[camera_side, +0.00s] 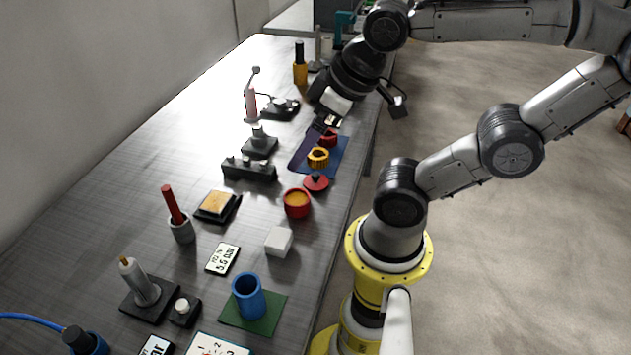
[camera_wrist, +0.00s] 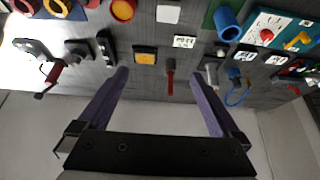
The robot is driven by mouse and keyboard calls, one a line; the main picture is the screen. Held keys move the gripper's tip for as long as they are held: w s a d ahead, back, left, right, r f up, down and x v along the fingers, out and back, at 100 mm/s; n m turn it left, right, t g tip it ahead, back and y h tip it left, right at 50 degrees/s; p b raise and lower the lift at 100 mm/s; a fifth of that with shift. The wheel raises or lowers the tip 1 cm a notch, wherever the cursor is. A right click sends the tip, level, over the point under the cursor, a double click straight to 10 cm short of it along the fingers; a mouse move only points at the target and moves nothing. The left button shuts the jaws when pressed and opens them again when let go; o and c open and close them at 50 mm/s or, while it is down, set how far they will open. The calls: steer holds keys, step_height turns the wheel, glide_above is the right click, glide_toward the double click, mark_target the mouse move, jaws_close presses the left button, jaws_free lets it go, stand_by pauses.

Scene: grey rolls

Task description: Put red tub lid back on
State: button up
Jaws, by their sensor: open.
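The red tub (camera_side: 297,210) stands open on the grey table, with orange-yellow contents showing. Its red lid (camera_side: 316,184), with a dark knob, lies on the table just behind and right of the tub, apart from it. The tub is also at the top edge of the wrist view (camera_wrist: 123,10), with the lid cut off beside it (camera_wrist: 92,3). My gripper (camera_side: 326,125) is above the far end of the blue mat, beyond the lid and tub. In the wrist view its fingers (camera_wrist: 159,74) are wide apart with nothing between them.
A yellow ring (camera_side: 318,157) and a red ring (camera_side: 329,139) sit on the blue mat (camera_side: 301,160). A white block (camera_side: 279,241) stands in front of the tub. A dark knobbed bar (camera_side: 249,171) is left of the mat. A blue cup (camera_side: 248,297) stands nearer the front.

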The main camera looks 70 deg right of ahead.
steer(key=w+d+m, duration=0.2)
steer(key=w+m, duration=0.3)
steer(key=m, duration=0.4)
steer(key=m+g, duration=0.6)
steer(key=m, duration=0.8)
glide_above(316, 174)
step_height(316, 174, down, 13)
steer(key=shift+n, duration=0.3)
steer(key=f, duration=0.7)
steer(key=shift+w+a+f, duration=0.2)
steer(key=shift+w+f, duration=0.05)
steer(key=shift+s+d+f, duration=0.1)
steer(key=shift+s+f, duration=0.05)
steer(key=shift+f, duration=1.2)
steer(key=shift+s+d+f, duration=0.1)
steer(key=shift+f, duration=1.25)
